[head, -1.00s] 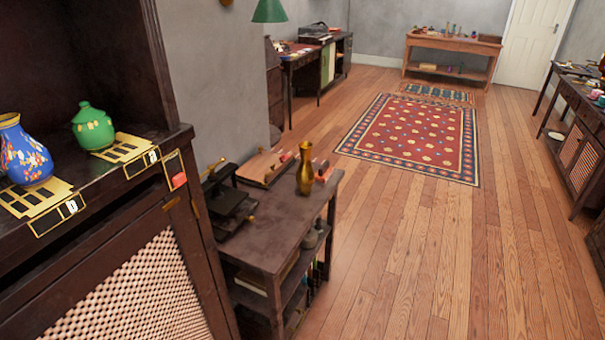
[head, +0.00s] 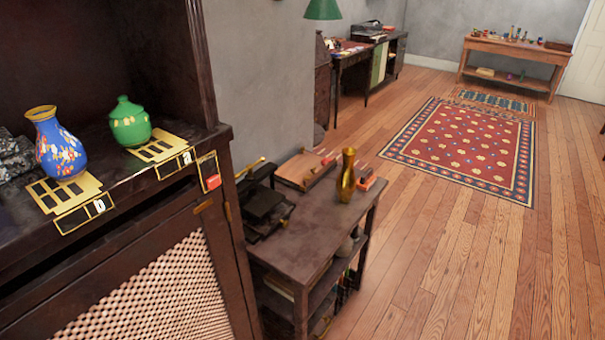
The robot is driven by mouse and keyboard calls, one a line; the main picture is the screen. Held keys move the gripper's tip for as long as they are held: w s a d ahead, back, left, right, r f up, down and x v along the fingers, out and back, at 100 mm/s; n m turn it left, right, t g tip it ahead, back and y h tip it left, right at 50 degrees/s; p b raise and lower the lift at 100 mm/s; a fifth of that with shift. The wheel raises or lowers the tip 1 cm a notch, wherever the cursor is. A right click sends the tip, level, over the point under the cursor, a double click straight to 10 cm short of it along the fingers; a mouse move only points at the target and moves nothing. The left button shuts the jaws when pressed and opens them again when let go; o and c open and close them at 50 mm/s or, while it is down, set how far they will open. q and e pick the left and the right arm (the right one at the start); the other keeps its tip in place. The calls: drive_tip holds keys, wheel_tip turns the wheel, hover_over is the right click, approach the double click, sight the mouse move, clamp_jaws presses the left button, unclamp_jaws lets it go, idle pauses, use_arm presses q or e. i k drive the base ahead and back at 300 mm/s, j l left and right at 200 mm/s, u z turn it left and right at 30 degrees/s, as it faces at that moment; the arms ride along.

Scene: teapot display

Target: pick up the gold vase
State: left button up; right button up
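The gold vase (head: 347,176) stands upright on top of a small dark side table (head: 310,237), near its far right corner. It is slim, with a narrow neck and a flared mouth. Nothing of mine touches it. Neither of my grippers shows in the head view.
A dark cabinet (head: 120,255) at the left holds a blue patterned vase (head: 60,150) and a green lidded jar (head: 130,123). A black device (head: 264,205) and a wooden board (head: 304,170) share the side table. The wooden floor (head: 430,240) to the right is clear, with a red rug (head: 465,148) beyond.

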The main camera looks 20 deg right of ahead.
sight(346, 183)
drive_tip(key=i+l+u, duration=0.1)
drive_tip(key=l+u, duration=0.2)
drive_tip(key=i+l+u, duration=0.1)
drive_tip(key=l+u, duration=0.25)
drive_tip(key=l, duration=0.15)
drive_tip(key=l+u, duration=0.2)
drive_tip(key=l, duration=0.75)
